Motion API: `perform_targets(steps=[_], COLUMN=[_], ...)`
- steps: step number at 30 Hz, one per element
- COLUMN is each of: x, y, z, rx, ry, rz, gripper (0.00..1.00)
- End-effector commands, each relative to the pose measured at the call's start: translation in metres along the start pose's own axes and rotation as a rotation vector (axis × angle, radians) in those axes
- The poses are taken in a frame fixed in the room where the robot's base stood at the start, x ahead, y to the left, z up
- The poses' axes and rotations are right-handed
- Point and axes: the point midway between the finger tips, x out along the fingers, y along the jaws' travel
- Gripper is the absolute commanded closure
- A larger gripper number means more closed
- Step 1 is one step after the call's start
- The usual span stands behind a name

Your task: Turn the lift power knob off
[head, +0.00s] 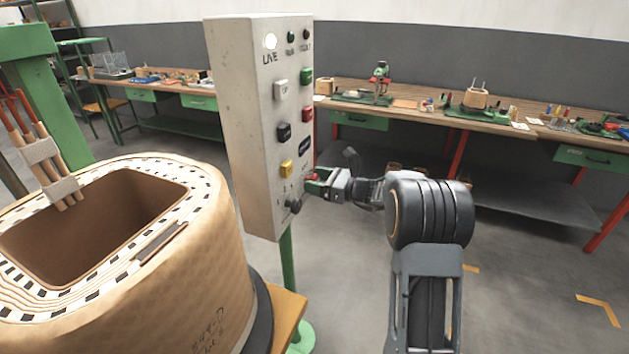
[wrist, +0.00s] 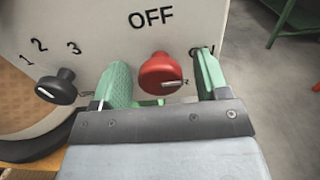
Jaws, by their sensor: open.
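The red lift power knob (wrist: 162,75) is on the lower part of the grey control panel (head: 245,120). Its white pointer line points right, toward the lettering beside the right finger, and "OFF" is printed above it. My gripper (wrist: 160,88) is open, with one green finger on each side of the knob. I cannot tell whether either finger touches it. In the head view my gripper (head: 318,183) reaches the panel's lower right, and the knob (head: 311,177) is partly hidden by it.
A black selector knob (wrist: 57,86) marked 1, 2, 3 is left of my gripper. Several push buttons, including a yellow one (head: 286,169), sit above. A large wound coil (head: 200,265) stands left of the panel. Workbenches (head: 450,120) line the back.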

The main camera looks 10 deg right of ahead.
Motion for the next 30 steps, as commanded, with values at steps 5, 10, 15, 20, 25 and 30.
perform_targets(steps=[5,10,15,20,25,30], x=[0.0061,0.0064,0.0063,0.0062,0.0061,0.0061], y=[0.0003,0.0003,0.0003,0.0003,0.0004,0.0004], z=[-0.0002,-0.0001,0.0000,0.0000,0.0000,-0.0002], rx=[0.000,0.000,0.000,0.000,0.000,-0.003], ry=[0.001,0.001,0.001,0.001,0.001,0.001], rz=[0.000,0.000,0.000,0.001,0.001,0.001], gripper=[0.32,0.32,0.40,0.56,0.72,0.79])
